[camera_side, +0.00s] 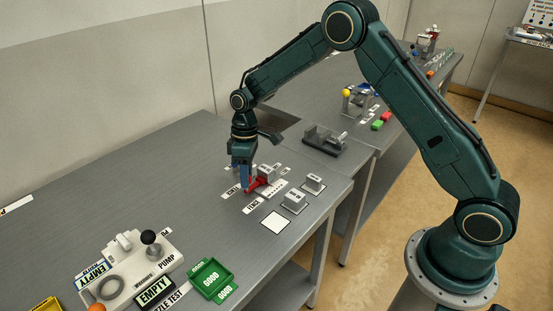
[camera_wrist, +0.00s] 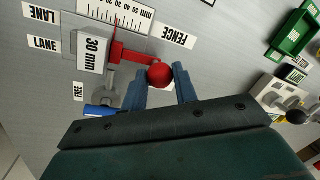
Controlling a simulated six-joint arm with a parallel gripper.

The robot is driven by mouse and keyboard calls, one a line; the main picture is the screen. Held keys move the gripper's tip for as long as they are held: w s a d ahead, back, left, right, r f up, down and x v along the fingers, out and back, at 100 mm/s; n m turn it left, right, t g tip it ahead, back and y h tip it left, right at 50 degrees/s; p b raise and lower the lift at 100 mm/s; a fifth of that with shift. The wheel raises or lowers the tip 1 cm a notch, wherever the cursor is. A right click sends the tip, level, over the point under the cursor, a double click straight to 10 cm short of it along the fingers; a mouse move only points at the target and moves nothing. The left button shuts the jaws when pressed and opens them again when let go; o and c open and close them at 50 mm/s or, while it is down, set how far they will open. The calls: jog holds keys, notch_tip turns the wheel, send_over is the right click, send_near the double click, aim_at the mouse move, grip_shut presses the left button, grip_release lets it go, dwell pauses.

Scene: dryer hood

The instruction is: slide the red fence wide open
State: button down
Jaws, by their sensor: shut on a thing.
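The red fence (camera_wrist: 125,52) is a red arm with a round red knob (camera_wrist: 159,75) on its end. In the wrist view the arm runs from a ruled scale (camera_wrist: 135,17) to the knob. My gripper (camera_wrist: 160,71) has its two blue fingers on either side of the knob, shut on it. In the side view my gripper (camera_side: 246,186) points down at the red fence (camera_side: 261,183) on the bench, and its fingers hide part of it.
A grey block marked 30 mm (camera_wrist: 93,52) stands beside the fence. A grey lever with a blue end (camera_wrist: 100,110) lies near the FREE label (camera_wrist: 79,91). Two grey blocks (camera_side: 294,201) (camera_side: 314,183) stand to the right. The pump unit (camera_side: 135,262) and green tray (camera_side: 210,282) are nearer the camera.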

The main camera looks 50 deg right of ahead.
jog(key=shift+a, duration=1.6)
jog(key=c, duration=1.1)
grip_release()
jog(key=shift+w+d+r, duration=0.1)
jog(key=shift+r, duration=0.35)
notch_tip(320, 180, up, 13)
jog(key=w+d, duration=0.1)
jog(key=d, duration=0.1)
jog(key=shift+w, duration=0.15)
jog(key=shift+f, duration=0.1)
